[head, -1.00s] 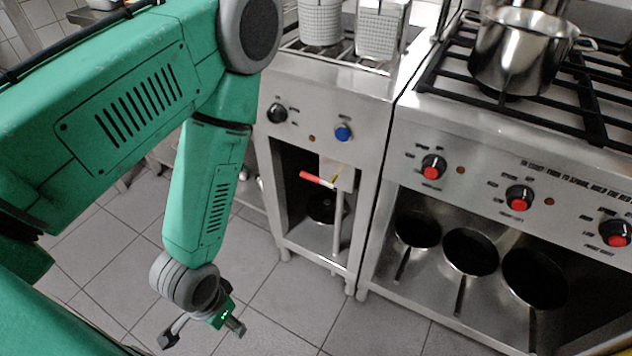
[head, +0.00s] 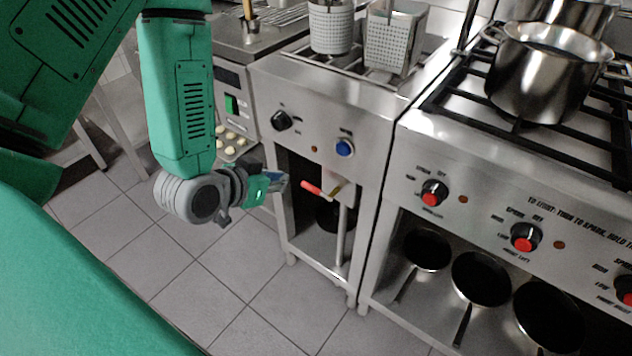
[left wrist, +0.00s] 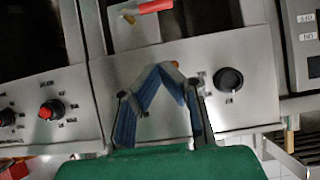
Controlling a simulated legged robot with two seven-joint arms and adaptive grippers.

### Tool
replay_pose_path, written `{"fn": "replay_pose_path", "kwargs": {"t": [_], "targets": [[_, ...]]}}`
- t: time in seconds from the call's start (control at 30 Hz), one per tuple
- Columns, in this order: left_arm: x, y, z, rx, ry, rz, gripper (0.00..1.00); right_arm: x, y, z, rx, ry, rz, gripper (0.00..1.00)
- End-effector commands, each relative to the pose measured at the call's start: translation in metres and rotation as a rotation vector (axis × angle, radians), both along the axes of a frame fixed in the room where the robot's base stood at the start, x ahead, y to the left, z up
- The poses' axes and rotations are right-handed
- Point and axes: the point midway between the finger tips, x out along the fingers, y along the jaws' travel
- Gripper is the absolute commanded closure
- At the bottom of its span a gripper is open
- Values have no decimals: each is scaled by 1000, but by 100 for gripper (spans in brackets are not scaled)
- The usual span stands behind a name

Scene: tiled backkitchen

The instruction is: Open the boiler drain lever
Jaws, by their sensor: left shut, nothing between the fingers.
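The drain lever (head: 312,188) has a red handle and sits on a valve and pipe under the front panel of the narrow boiler unit (head: 300,85). It also shows at the top of the left wrist view (left wrist: 155,6). My left gripper (head: 282,182) is just left of the red handle in the head view, apart from it in the left wrist view. Its blue-padded fingers (left wrist: 160,68) are shut with tips together and nothing between them. My right gripper is not in view.
A black knob (head: 281,121) and a blue knob (head: 345,147) are on the panel above the lever. The stove (head: 480,165) with a steel pot (head: 540,75) stands to the right. Pans lie on its lower shelf. The tiled floor (head: 215,285) in front is clear.

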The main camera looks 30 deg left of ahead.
Motion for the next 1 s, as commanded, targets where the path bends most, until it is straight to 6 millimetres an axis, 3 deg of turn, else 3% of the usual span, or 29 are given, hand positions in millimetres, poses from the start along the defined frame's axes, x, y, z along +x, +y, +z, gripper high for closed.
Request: {"fn": "replay_pose_path", "kwargs": {"t": [0.37, 0.8, 1.0], "targets": [[10, -8, -6, 11, 0, -2, 100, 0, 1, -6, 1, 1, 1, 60], [83, -8, -58, 5, 2, -1, 100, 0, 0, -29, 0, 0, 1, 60], [88, -11, -86, 6, 6, -1, 100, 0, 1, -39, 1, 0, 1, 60]]}}
